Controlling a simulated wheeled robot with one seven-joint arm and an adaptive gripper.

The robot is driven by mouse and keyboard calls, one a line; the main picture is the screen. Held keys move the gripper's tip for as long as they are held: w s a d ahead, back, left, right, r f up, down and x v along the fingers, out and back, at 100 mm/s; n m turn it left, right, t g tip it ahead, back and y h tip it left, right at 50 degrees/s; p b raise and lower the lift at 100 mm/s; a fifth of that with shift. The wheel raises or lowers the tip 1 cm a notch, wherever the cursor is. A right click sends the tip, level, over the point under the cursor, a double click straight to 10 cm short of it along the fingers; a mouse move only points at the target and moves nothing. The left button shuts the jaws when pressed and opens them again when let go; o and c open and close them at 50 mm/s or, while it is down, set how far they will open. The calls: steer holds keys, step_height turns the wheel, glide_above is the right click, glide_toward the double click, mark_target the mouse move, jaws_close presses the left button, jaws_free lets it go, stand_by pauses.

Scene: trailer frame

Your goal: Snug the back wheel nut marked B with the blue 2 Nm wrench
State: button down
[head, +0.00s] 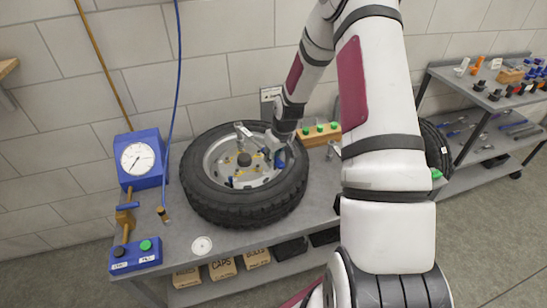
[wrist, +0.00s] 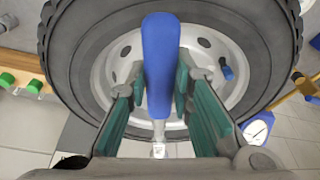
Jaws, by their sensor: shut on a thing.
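A black tyre (head: 203,203) with a pale steel rim (head: 215,158) lies flat on the grey bench; the tyre (wrist: 75,60) and rim (wrist: 120,48) also fill the wrist view. My gripper (head: 274,158) is over the right part of the rim. In the wrist view my gripper (wrist: 158,95) is shut on the blue wrench (wrist: 160,60), with its blue handle between the green-padded fingers and its metal shaft pointing down the picture. A small blue piece (wrist: 226,71) shows at the rim. No letter B is readable, and the wrench's working end is not clear.
A blue gauge box (head: 138,160) stands left of the tyre, with a blue box with buttons (head: 135,255) in front. A wooden block with green caps (head: 320,135) is behind right. A white disc (head: 202,246) lies near the front edge. A tool shelf (head: 480,95) stands at right.

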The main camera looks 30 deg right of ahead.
steer(key=shift+r+p, duration=0.6)
steer(key=shift+r, duration=1.5)
steer(key=c, duration=2)
jaws_free()
steer(key=shift+w, duration=0.1)
jaws_close()
steer(key=shift+a, duration=0.1)
